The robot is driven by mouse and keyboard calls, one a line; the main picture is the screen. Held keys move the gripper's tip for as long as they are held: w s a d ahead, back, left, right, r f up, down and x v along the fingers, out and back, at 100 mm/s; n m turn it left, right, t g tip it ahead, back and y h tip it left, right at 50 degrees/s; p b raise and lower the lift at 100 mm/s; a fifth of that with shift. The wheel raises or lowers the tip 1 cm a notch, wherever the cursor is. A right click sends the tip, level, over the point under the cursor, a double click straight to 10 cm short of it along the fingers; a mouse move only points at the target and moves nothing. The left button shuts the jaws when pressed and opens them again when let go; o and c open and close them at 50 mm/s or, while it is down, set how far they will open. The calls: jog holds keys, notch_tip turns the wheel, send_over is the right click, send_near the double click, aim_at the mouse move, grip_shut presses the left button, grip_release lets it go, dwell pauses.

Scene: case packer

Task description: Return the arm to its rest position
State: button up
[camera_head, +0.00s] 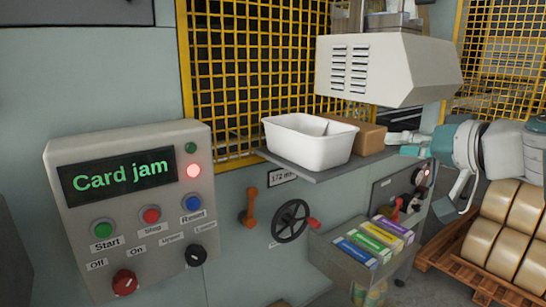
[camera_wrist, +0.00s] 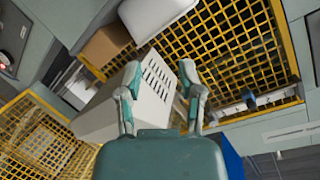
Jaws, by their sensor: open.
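My gripper (camera_head: 398,145) is at the right in the head view, teal and grey, pointing left near the right end of the shelf. In the wrist view its two fingers (camera_wrist: 159,76) stand wide apart with nothing held between them. My arm comes in from the right edge of the head view, bent at a grey joint. The white bin (camera_head: 305,145) and the brown carton (camera_head: 370,138) sit on the grey shelf, left of the gripper. Both show partly at the top of the wrist view, the carton (camera_wrist: 103,47) left of the bin (camera_wrist: 150,15).
A pale vented housing (camera_head: 385,70) hangs above the shelf. The control panel (camera_head: 135,210) reads "Card jam" with a red lamp lit. A handwheel (camera_head: 290,221), a tray of coloured cartons (camera_head: 345,262) and a pallet of tan rolls (camera_head: 505,230) stand below. Yellow mesh (camera_head: 235,70) is behind.

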jog(key=s+a+f+g+h, duration=0.1)
jog(key=s+f+g+h, duration=0.1)
jog(key=s+f, duration=0.3)
jog(key=s+a+f+g+h, duration=0.1)
jog(key=s+f, duration=0.5)
jog(key=f, duration=0.8)
jog(key=s+a+f+g+h, duration=0.2)
jog(key=s+f+g+h, duration=0.2)
jog(key=f, duration=0.6)
jog(key=shift+s+n+h, duration=0.4)
jog(key=shift+s+h, duration=0.1)
jog(key=shift+s, duration=0.6)
jog(key=shift+a, duration=0.2)
